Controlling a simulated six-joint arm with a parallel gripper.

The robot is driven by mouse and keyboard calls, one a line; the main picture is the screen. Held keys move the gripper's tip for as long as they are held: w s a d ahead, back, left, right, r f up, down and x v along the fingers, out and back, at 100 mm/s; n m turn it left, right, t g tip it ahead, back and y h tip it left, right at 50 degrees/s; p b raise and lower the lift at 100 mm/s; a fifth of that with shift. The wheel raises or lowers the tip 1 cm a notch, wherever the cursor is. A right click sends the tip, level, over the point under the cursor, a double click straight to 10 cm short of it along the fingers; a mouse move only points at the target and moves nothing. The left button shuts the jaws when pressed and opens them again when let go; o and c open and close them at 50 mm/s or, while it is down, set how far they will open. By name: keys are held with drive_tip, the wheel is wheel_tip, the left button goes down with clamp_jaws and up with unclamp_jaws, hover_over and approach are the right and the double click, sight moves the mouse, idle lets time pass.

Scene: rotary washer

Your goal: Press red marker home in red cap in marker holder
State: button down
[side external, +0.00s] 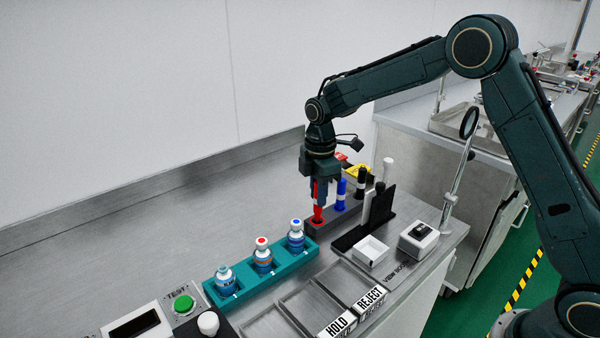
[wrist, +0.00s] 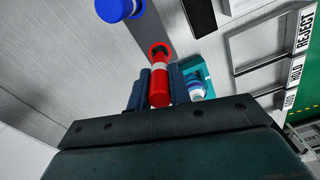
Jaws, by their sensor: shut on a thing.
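The red marker (wrist: 161,88) is upright between the fingers of my gripper (wrist: 160,88), which is shut on it. In the side view my gripper (side external: 320,190) points down over the near-left end of the grey marker holder (side external: 345,213). The red cap (wrist: 160,48) shows in the wrist view as a red ring with a dark opening, just past the marker's white band. In the side view red (side external: 318,214) shows below the fingers at the holder. How deep the marker's tip sits in the cap cannot be told.
A blue marker (side external: 341,193) and a black marker (side external: 362,180) stand farther along the holder. A teal rack (side external: 213,292) with vials stands to the near left. A black stand (side external: 350,238), white box (side external: 371,251) and reject trays are close right.

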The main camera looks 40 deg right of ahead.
drive_tip(key=shift+f, duration=0.95)
drive_tip(key=shift+f, duration=0.4)
idle(1.6)
drive_tip(key=c, duration=1.2)
unclamp_jaws()
drive_tip(key=shift+r, duration=0.1)
wheel_tip(320, 180, up, 13)
drive_tip(key=shift+r, duration=0.35)
drive_tip(key=shift+s+r, duration=0.1)
